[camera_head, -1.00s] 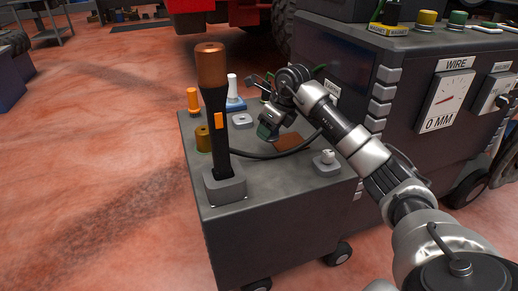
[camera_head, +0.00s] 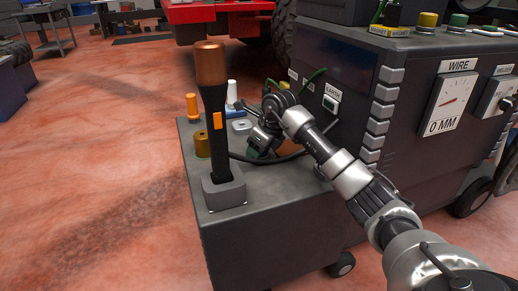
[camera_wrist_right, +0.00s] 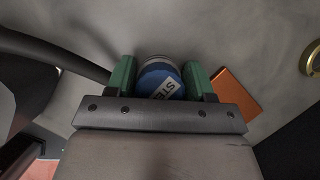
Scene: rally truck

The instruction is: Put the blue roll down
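The blue roll (camera_wrist_right: 160,80), with a label starting "STE", sits between the two green fingers of my right gripper (camera_wrist_right: 160,78) in the right wrist view. Both fingers lie close against its sides, so the gripper appears shut on it. In the head view the right gripper (camera_head: 256,152) is low over the back part of the dark cart top (camera_head: 270,185). The roll is hidden there by the gripper. I cannot tell whether its underside touches the surface. My left gripper is not in view.
A tall copper-topped black tool (camera_head: 212,110) stands in a grey holder at the cart's front. An orange peg (camera_head: 192,106), a brass roll (camera_head: 202,142) and a white-topped piece (camera_head: 232,91) stand at left. An orange block (camera_wrist_right: 236,91) lies right of the roll. The welder (camera_head: 350,75) rises behind.

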